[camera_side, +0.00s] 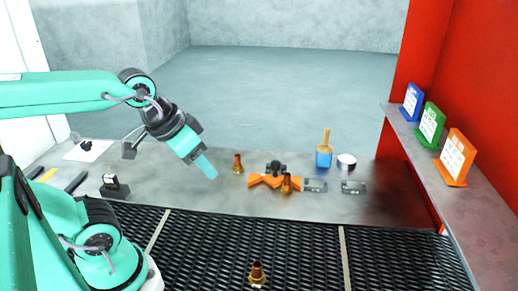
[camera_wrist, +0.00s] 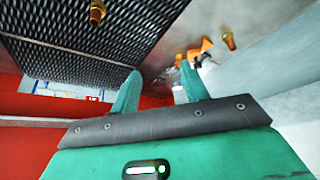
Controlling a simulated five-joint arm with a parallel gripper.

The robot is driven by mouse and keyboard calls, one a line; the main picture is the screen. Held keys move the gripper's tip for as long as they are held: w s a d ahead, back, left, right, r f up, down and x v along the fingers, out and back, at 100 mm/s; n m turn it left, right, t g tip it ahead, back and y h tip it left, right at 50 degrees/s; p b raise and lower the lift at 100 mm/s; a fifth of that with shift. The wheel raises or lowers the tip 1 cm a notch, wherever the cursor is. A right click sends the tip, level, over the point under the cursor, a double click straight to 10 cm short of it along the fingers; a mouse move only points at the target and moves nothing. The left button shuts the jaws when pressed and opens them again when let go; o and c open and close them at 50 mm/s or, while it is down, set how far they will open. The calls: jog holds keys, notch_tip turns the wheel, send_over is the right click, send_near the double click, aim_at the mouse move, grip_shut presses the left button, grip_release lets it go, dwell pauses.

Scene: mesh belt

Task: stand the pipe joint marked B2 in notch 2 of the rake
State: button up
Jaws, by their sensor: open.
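Three brass pipe joints show in the side view: one standing on the mesh belt (camera_side: 257,274), one standing alone on the grey table (camera_side: 238,164), and one upright at the orange rake (camera_side: 262,180), at its right part (camera_side: 286,186). I cannot read any B2 mark or notch number. My gripper (camera_side: 208,169) is open and empty, in the air left of the lone joint. In the wrist view my gripper (camera_wrist: 160,84) shows two spread fingers with nothing between; the belt joint (camera_wrist: 97,13) is at top left and another joint (camera_wrist: 228,40) at top right.
Behind the rake stand a blue pot with a brush (camera_side: 324,156) and a round tin (camera_side: 346,162). Grey metal blocks (camera_side: 353,187) lie to its right. Blue, green and orange sign stands (camera_side: 455,158) are on the right shelf. The dark mesh belt (camera_side: 200,245) is mostly clear.

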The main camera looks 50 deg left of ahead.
jog(key=w+d+f+n+g, duration=0.1)
jog(key=w+d+f+g, duration=0.25)
jog(key=d+f, duration=0.3)
jog(key=n+g, duration=0.1)
jog(key=g, duration=0.1)
send_over(257, 264)
notch_tip(257, 264, down, 7)
jog(key=shift+a+f, duration=0.1)
jog(key=shift+f, duration=1.35)
jog(key=shift+f, duration=0.1)
jog(key=shift+f, duration=2.5)
grip_shut()
